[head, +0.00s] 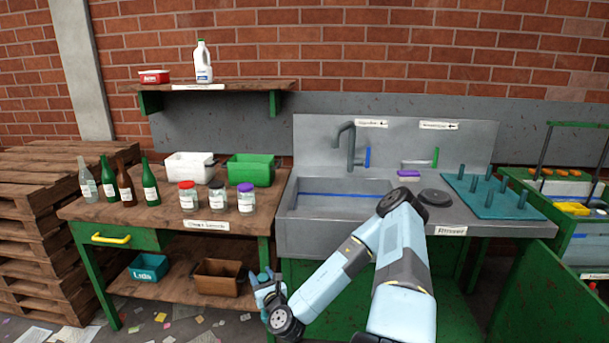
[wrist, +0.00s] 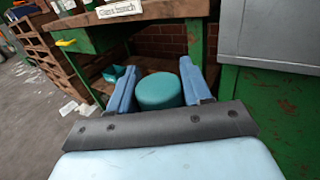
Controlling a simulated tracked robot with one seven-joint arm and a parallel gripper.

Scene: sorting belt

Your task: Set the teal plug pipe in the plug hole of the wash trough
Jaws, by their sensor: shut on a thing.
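My gripper (head: 266,278) is low in front of the workbench, left of the wash trough and below its rim. In the wrist view its two blue fingers (wrist: 158,82) are shut on the teal plug pipe (wrist: 160,91), whose round flat end shows between them. In the head view the pipe is mostly hidden by my gripper. The grey wash trough (head: 305,228) is set in the sink unit, with a blue line along its inner back wall. Its plug hole is not visible; the front wall hides the trough floor.
A tap (head: 350,140) stands over the trough's back. A purple sponge (head: 409,173), a dark round lid (head: 436,197) and a teal peg rack (head: 500,204) lie to the right. Jars (head: 216,196) and bottles (head: 125,184) stand on the bench. The lower shelf (head: 180,279) is close by.

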